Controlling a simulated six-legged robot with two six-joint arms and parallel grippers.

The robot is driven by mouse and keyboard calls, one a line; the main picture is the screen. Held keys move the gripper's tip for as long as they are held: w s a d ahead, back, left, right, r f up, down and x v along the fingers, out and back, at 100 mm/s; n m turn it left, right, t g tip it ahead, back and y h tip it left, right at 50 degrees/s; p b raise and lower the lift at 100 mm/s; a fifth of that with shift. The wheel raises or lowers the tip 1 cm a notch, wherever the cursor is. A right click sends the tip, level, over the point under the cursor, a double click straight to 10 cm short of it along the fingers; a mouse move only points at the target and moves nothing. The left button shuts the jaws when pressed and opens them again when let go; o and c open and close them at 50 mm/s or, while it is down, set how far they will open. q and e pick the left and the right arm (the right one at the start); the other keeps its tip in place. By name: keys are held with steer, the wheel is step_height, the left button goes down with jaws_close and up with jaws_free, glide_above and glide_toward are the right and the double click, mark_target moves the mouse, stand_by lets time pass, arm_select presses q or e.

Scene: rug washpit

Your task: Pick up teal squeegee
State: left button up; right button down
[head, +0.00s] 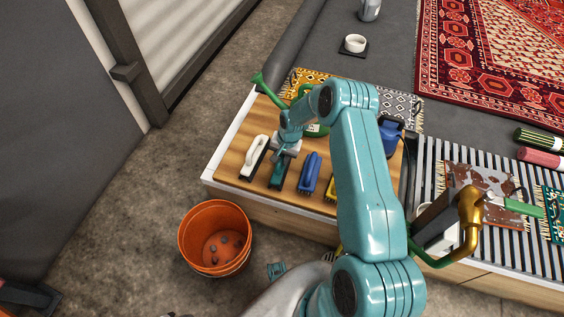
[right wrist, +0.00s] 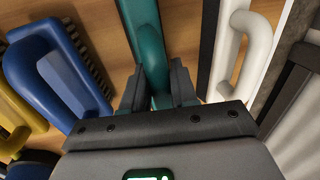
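The teal squeegee (head: 277,177) lies on the wooden bench top in the head view, between a white-handled brush (head: 255,150) and a blue-handled brush (head: 310,172). My right gripper (head: 281,156) is down over it and hides part of it. In the right wrist view the squeegee's teal handle (right wrist: 143,35) runs down between the two dark fingers of the gripper (right wrist: 160,82). The fingers sit close against both sides of the handle, with no clear gap showing. The squeegee appears to be still on the wood. My left gripper is not in view.
A yellow brush (head: 330,188) stands right of the blue one, partly behind my arm. A green container with a spout (head: 272,92) stands behind. An orange bucket (head: 215,238) is on the floor in front. A slatted grate (head: 440,160) lies to the right.

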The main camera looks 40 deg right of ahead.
step_height(320, 180, up, 20)
steer(key=p, duration=0.4)
steer(key=c, duration=1.8)
jaws_free()
